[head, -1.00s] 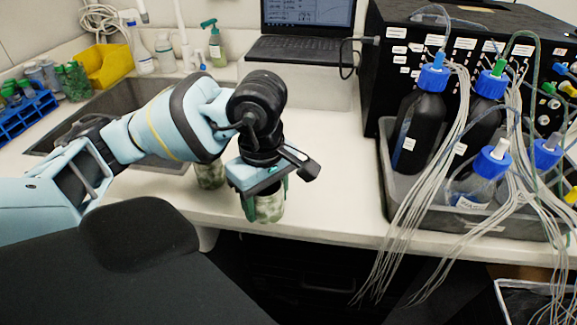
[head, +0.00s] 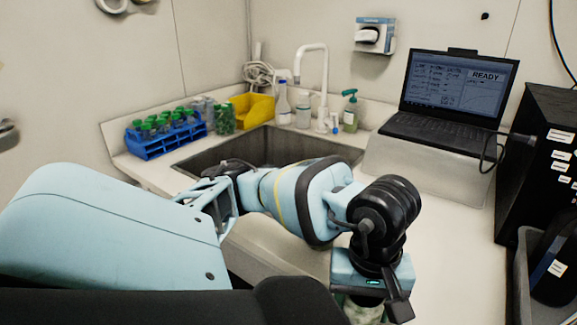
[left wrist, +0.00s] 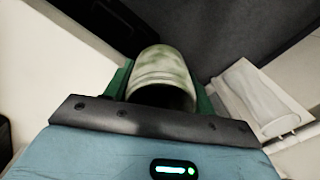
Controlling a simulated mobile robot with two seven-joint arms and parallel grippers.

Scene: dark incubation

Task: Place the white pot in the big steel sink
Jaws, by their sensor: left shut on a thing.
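My left gripper (head: 366,297) is shut on a whitish pot with green mottling (head: 362,312). In the head view the pot shows only in part, at the bottom edge below the gripper. In the left wrist view the pot (left wrist: 164,66) sits between the green fingers of the gripper (left wrist: 162,88). The big steel sink (head: 207,158) is set into the counter behind my left arm, to the left of the gripper. The arm covers part of its basin. My right gripper is not in view.
A blue rack of green-capped tubes (head: 168,141), a yellow bin (head: 250,110), bottles and a white faucet (head: 312,75) line the sink's back and left. A laptop (head: 437,122) stands on a raised block at right, by a black box (head: 538,150). Counter right of my arm is clear.

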